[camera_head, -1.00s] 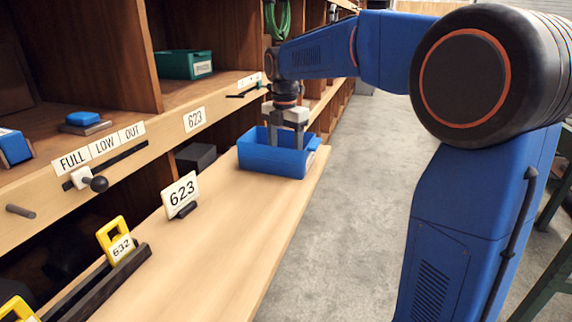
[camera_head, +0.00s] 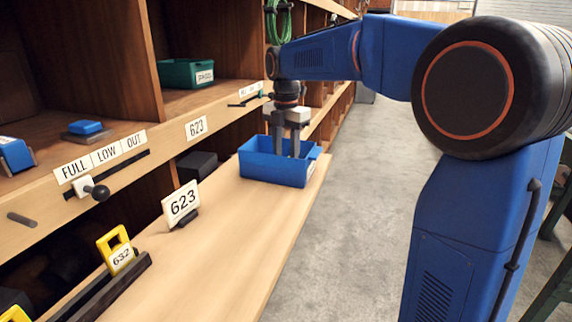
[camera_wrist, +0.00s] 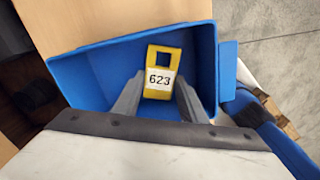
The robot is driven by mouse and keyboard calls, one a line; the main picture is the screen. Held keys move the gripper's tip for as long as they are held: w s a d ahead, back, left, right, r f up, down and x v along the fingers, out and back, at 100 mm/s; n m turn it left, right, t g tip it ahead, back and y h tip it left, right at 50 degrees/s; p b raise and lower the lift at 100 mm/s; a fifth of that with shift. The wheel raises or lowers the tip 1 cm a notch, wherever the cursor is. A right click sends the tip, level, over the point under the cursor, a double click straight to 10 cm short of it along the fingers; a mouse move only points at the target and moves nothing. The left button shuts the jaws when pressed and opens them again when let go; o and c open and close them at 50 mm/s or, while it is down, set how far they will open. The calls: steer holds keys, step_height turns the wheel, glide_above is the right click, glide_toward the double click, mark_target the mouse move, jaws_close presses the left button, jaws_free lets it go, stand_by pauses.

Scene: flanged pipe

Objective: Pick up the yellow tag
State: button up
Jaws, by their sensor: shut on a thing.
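A yellow tag (camera_wrist: 158,77) with a white label reading 623 is inside the blue bin (camera_wrist: 82,82) in the wrist view. My gripper (camera_wrist: 160,101) reaches down into the bin and is shut on this tag, one finger on each side. In the head view the blue bin (camera_head: 268,173) stands at the far end of the wooden bench, with my gripper (camera_head: 286,154) in it. The bin wall hides the tag there. Another yellow tag (camera_head: 117,250), labelled 632, stands in a dark rack (camera_head: 112,285) at the bench's near left.
A white 623 card (camera_head: 181,203) stands on the bench between rack and bin. Shelves on the left hold a green bin (camera_head: 186,73) and a blue block (camera_head: 85,127). A lever with a black knob (camera_head: 99,192) sticks out below FULL, LOW, OUT.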

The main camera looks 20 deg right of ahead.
step_height(320, 180, up, 15)
steer(key=shift+r, duration=0.15)
stand_by(1.2)
step_height(320, 180, down, 18)
steer(key=shift+r, duration=0.2)
stand_by(0.4)
steer(key=shift+f, duration=0.2)
steer(key=o, duration=1.1)
step_height(320, 180, up, 18)
steer(key=shift+w+f, duration=0.25)
steer(key=shift+w, duration=0.1)
